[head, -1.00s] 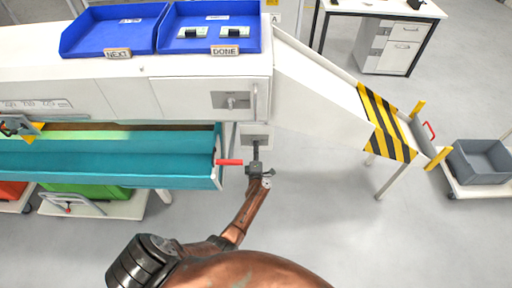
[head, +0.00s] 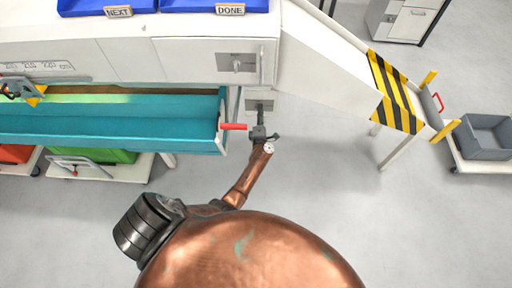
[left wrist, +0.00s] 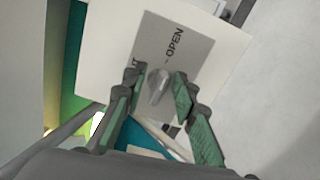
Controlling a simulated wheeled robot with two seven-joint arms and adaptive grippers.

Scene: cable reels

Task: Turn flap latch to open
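The flap latch is a grey metal knob (left wrist: 158,86) on a grey plate (left wrist: 190,45) marked OPEN; a second word on the plate is mostly hidden by a finger. In the head view the plate (head: 260,105) sits low beside the end of the teal trough. My left gripper (head: 260,118) is right at it. In the left wrist view its green-padded fingers (left wrist: 160,80) are spread, one on each side of the knob. I cannot tell whether they touch it. The knob lies slightly tilted from the plate's lettering. My right gripper is not in view.
A red handle (head: 233,127) sticks out from the trough (head: 110,125) close left of my gripper. Another knob plate (head: 237,64) is on the white cabinet above. A white chute with striped end (head: 395,92) runs right to a grey crate (head: 484,137). Floor below is clear.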

